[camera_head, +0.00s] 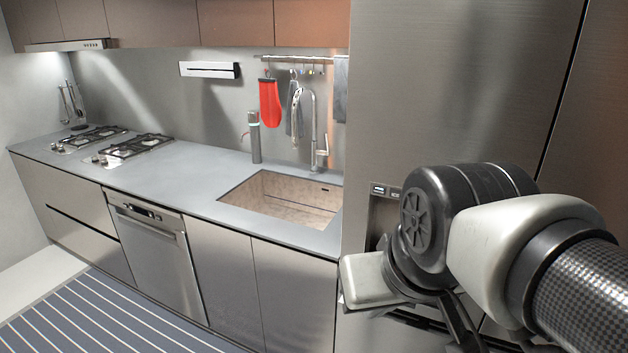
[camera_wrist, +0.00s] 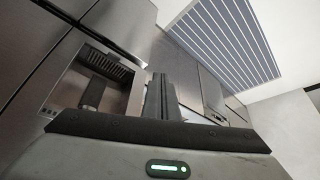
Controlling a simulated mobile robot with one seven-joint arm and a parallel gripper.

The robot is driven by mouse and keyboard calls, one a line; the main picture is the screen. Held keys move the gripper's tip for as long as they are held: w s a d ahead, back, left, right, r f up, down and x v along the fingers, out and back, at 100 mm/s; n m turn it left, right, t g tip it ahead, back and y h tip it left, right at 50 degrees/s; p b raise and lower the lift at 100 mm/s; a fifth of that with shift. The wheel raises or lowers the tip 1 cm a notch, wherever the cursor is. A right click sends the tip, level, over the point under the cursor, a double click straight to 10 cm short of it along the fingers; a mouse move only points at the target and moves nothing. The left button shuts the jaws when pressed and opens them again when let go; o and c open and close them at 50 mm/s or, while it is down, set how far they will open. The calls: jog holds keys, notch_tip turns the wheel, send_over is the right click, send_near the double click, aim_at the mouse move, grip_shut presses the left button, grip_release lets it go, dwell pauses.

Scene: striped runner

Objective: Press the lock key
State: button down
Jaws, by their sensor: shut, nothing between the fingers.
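The fridge's water dispenser (camera_head: 380,212) is partly covered by my arm in the head view. Its narrow control strip (camera_head: 385,190) shows at the top, with a small lit display and tiny marks. I cannot pick out the lock key among them. In the wrist view the dispenser recess (camera_wrist: 112,88) is left of my gripper (camera_wrist: 162,84), with a dark grille and a dark spout or lever inside. My gripper's fingers are together and empty, apart from the recess in the picture. In the head view the fingers are not clearly seen behind my wrist.
The tall steel fridge (camera_head: 440,90) fills the right side. Left of it are the counter (camera_head: 190,175), sink (camera_head: 285,200), faucet (camera_head: 316,130) and gas hob (camera_head: 130,147). The striped runner (camera_head: 95,318) lies on the floor before the cabinets.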

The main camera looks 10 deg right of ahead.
jog(key=shift+s+d, duration=0.1)
jog(key=shift+s, duration=0.1)
jog(key=shift+w, duration=0.1)
jog(key=w+d+n+h+b, duration=0.1)
jog(key=w+d+h+b, duration=0.2)
jog(key=w, duration=0.6)
jog(key=w+d+n+h+b, duration=0.2)
jog(key=w+d+h+b, duration=0.1)
jog(key=w+d+b, duration=0.2)
jog(key=w+d, duration=0.2)
jog(key=w, duration=0.2)
jog(key=shift+d+f+t+b, duration=0.2)
jog(key=shift+d+t+b, duration=0.1)
jog(key=shift+d+b, duration=0.1)
jog(key=shift+w, duration=0.15)
jog(key=w+d+p, duration=0.3)
jog(key=w+d, duration=0.2)
jog(key=w, duration=0.2)
